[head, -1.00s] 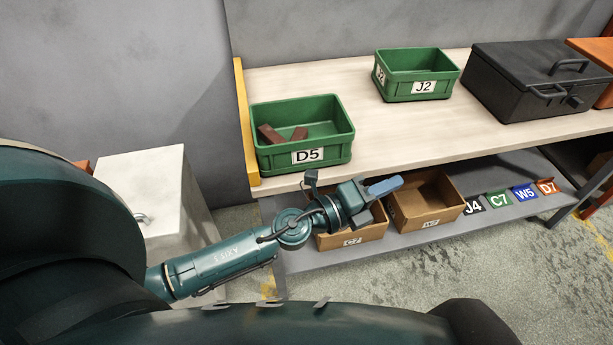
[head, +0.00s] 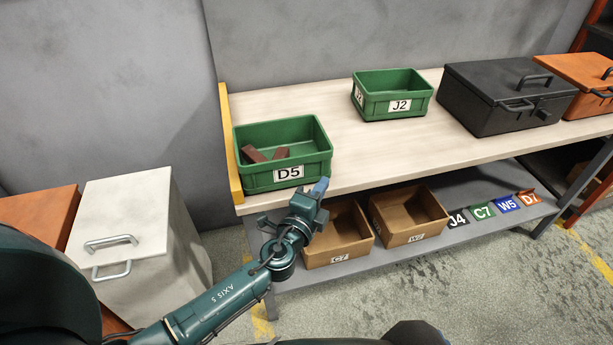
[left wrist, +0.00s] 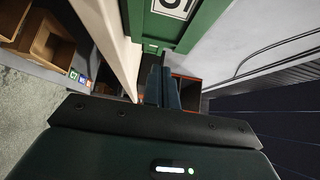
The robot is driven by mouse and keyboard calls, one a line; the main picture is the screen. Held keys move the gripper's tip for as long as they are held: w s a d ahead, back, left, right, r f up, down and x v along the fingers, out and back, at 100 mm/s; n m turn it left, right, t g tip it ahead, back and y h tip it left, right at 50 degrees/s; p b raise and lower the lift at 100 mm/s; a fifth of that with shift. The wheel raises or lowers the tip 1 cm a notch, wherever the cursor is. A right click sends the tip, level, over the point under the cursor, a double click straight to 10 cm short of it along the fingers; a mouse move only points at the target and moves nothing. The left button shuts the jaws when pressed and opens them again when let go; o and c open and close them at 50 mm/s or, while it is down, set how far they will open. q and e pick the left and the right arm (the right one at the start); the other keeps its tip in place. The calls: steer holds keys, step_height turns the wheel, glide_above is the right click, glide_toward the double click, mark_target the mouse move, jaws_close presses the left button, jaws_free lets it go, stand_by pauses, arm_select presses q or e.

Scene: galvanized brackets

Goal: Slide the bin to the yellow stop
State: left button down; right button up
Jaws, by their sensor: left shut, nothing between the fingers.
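The green bin labelled D5 (head: 258,181) stands upright at the left end of the workbench, with several brown blocks in it. The yellow stop (head: 226,115) runs along the bench's left edge. The bin's left side is close beside it; I cannot tell whether they touch. My left gripper (head: 318,188) is shut and empty, at the bench's front edge, just below and right of the bin's front right corner. In the left wrist view the shut fingers (left wrist: 162,88) point toward a green bin wall with a label (left wrist: 165,30). My right gripper is not in view.
A green bin J2 (head: 378,105) and a black case (head: 490,115) stand farther right on the bench (head: 380,150). Brown bins C7 (head: 325,252) and W7 (head: 395,236) sit on the lower shelf. Bench top between D5 and J2 is clear.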

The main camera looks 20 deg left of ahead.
mark_target(305, 170)
arm_select(q)
steer(key=a, duration=0.1)
steer(key=w+a, duration=0.1)
steer(key=a, duration=0.1)
steer(key=shift+w+a, duration=0.1)
steer(key=shift+w, duration=0.1)
steer(key=shift+w+a, duration=0.15)
steer(key=shift+a, duration=0.15)
steer(key=shift+w+a+f+b, duration=0.15)
steer(key=shift+a+b, duration=0.15)
steer(key=shift+a, duration=0.15)
steer(key=shift+w+a, duration=0.15)
steer(key=shift+a, duration=0.2)
